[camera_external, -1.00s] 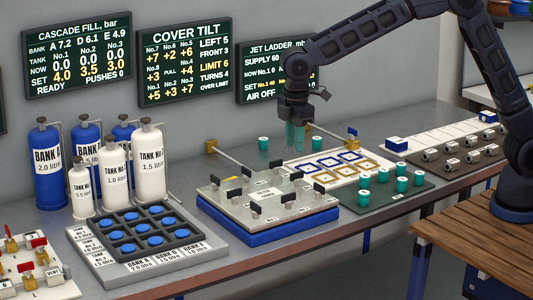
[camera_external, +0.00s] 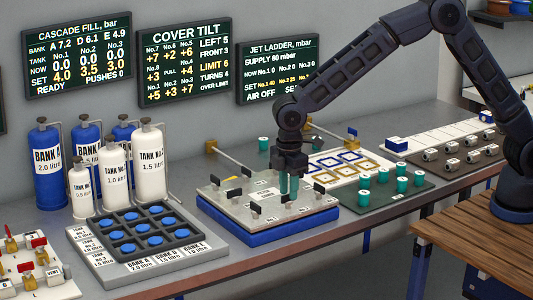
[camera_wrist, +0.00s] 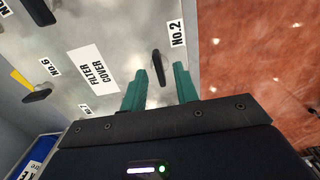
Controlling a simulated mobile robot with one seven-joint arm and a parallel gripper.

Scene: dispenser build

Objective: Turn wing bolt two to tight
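The filter cover (camera_external: 225,196) is a grey plate on a blue base, with several black wing bolts standing on it. In the wrist view, wing bolt two (camera_wrist: 158,67) is a black wing beside the "No.2" label (camera_wrist: 177,33). My gripper (camera_wrist: 167,68) is open, its two teal fingers apart and empty, pointing at the cover close to that wing. In the external view my gripper (camera_external: 289,190) is low over the cover. The cover tilt board (camera_external: 183,57) seems to show +3 for No.2.
Other wing bolts stand close by, including one (camera_wrist: 37,95) near the No.6 label. A tray of blue discs (camera_external: 150,228) lies left of the cover. A dark mat (camera_external: 410,197) with teal cylinders lies to the right. Tanks (camera_external: 148,165) stand behind left.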

